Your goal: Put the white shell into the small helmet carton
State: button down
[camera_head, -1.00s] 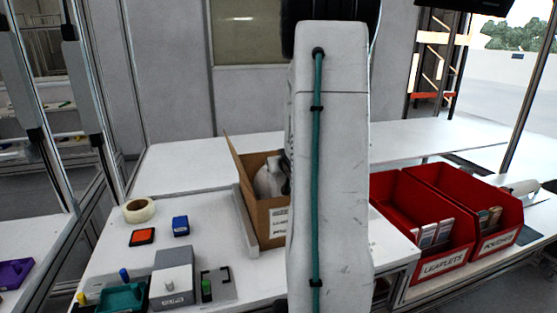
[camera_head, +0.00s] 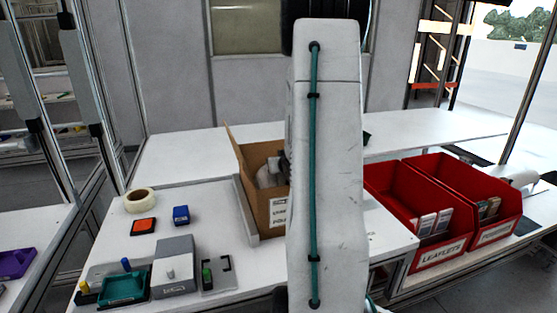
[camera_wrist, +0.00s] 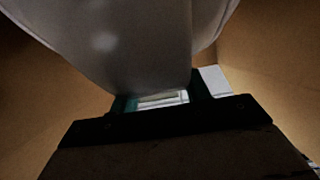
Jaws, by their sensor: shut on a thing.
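The white shell (camera_wrist: 130,40) fills the upper part of the wrist view, and a small part of it (camera_head: 266,178) shows inside the carton in the head view. The small helmet carton (camera_head: 264,217) is open brown cardboard with a raised left flap and a printed label on its front. In the wrist view its brown walls (camera_wrist: 275,75) surround the shell. My gripper (camera_wrist: 160,99) is shut on the shell's edge, with the shell inside the carton. In the head view my arm hides the carton's right side and most of the gripper. I cannot tell whether the shell touches the bottom.
Two red bins, leaflets (camera_head: 442,254) and another (camera_head: 497,233), stand right of my arm. A tape roll (camera_head: 139,200), an orange pad (camera_head: 143,226), a blue block (camera_head: 181,215) and a grey box (camera_head: 176,262) lie left of the carton. The table behind is mostly clear.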

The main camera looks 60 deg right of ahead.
jog(key=shift+f, duration=0.6)
jog(key=c, duration=0.6)
grip_release()
jog(key=shift+f, duration=0.1)
jog(key=v, duration=0.8)
jog(key=shift+w, duration=0.15)
